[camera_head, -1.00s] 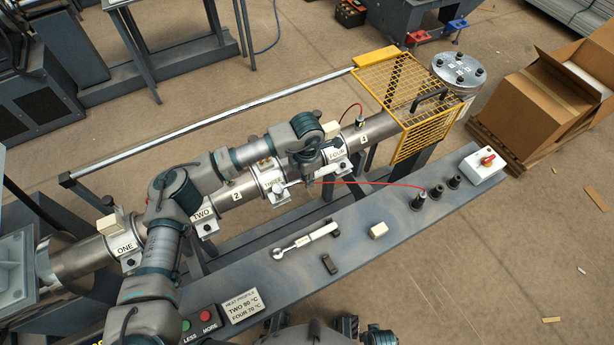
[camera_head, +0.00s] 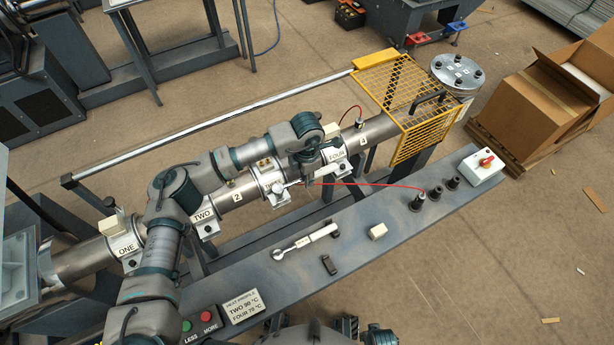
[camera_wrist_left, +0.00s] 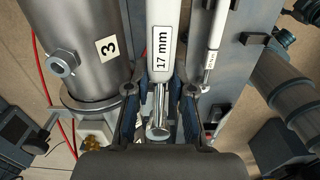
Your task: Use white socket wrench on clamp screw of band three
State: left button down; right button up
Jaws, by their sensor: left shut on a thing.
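My left gripper (camera_head: 306,172) is over the barrel beside band three (camera_head: 273,184), between bands TWO and FOUR. In the left wrist view its fingers (camera_wrist_left: 160,115) are shut around a wrench with a white handle (camera_wrist_left: 166,45) marked "17 mm"; a shiny metal end lies between the fingers. In the head view the gripper and wrist hide much of this wrench and part of band three's label. I cannot tell whether the wrench touches the clamp screw. A second white-handled wrench (camera_head: 304,242) lies on the bench. Parts of my right gripper (camera_head: 350,326) show at the bottom edge.
The bench (camera_head: 400,215) carries a small white block (camera_head: 378,231), a dark block (camera_head: 329,265), several black sockets (camera_head: 437,192) and a switch box (camera_head: 483,166). A thin red cable (camera_head: 370,186) runs across. A yellow guard (camera_head: 405,100) covers the barrel's far end.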

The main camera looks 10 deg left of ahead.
pick_arm(q)
jog(key=shift+r, duration=0.2)
pick_arm(e)
jog(key=shift+r, duration=0.15)
pick_arm(q)
jog(key=shift+r+p, duration=0.3)
pick_arm(e)
jog(key=shift+w+r, duration=0.15)
jog(key=shift+r, duration=0.05)
pick_arm(q)
jog(key=s+m+p, duration=0.9)
jog(key=m+p, duration=0.3)
jog(key=p, duration=0.5)
jog(key=shift+f, duration=0.2)
pick_arm(e)
jog(key=s+d+r, duration=0.1)
jog(key=s, duration=0.6)
jog(key=s+d+r, duration=0.1)
jog(key=s+d, duration=0.1)
jog(key=s, duration=0.5)
jog(key=shift+r, duration=0.25)
pick_arm(q)
jog(key=shift+s, duration=0.15)
pick_arm(e)
jog(key=shift+s+f, duration=0.1)
jog(key=shift+f, duration=0.15)
